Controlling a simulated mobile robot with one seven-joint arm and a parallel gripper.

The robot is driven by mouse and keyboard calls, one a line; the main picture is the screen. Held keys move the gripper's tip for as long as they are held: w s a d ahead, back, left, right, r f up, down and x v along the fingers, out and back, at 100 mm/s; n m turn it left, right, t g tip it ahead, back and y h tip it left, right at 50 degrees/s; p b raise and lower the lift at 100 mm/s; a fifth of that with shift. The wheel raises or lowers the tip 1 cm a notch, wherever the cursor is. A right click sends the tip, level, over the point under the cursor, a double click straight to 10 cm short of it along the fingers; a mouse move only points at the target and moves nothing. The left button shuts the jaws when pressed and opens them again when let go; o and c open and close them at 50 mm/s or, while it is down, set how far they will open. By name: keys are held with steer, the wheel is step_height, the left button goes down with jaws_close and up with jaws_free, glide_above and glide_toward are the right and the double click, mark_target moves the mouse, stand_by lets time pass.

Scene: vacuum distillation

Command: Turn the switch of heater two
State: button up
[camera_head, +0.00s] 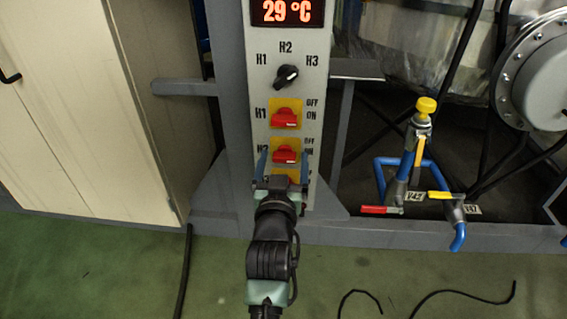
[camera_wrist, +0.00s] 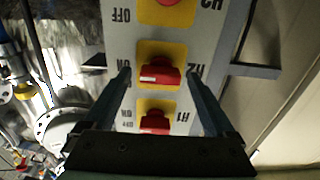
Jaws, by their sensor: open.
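The heater two switch (camera_head: 286,153), labelled H2, is a red knob on a yellow plate on the grey control panel (camera_head: 258,65). In the wrist view, which shows the panel upside down, the H2 switch (camera_wrist: 160,74) is near the middle. Its handle lies roughly level, its white mark on the side of the ON label. My gripper (camera_head: 283,156) is open in front of it. In the wrist view its fingertips (camera_wrist: 158,74) flank the red knob left and right, with gaps visible. I cannot tell how far they are from the panel.
Above is the H1 switch (camera_head: 286,118), then a black selector knob (camera_head: 287,76) and a 29 °C display (camera_head: 287,12). The H3 switch (camera_wrist: 167,12) lies below H2, mostly hidden in the head view. A cabinet (camera_head: 85,110) stands left; blue valve pipes (camera_head: 383,175) stand right.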

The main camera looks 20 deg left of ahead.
steer(key=shift+c, duration=0.2)
steer(key=c, duration=1.3)
steer(key=shift+c, duration=0.2)
steer(key=n+p, duration=0.3)
steer(key=shift+r+n, duration=0.1)
steer(key=shift+n, duration=0.2)
steer(key=n+p, duration=0.2)
steer(key=n, duration=0.2)
steer(key=shift+a+n, duration=0.1)
steer(key=shift+n, duration=0.2)
steer(key=n, duration=0.1)
steer(key=n+p, duration=0.1)
steer(key=n, duration=0.3)
steer(key=shift+s+a+f+p, duration=0.1)
steer(key=shift+f+p, duration=0.15)
steer(key=shift+p, duration=0.05)
steer(key=shift+f+n, duration=0.1)
steer(key=shift+n, duration=2.3)
steer(key=shift+p, duration=0.3)
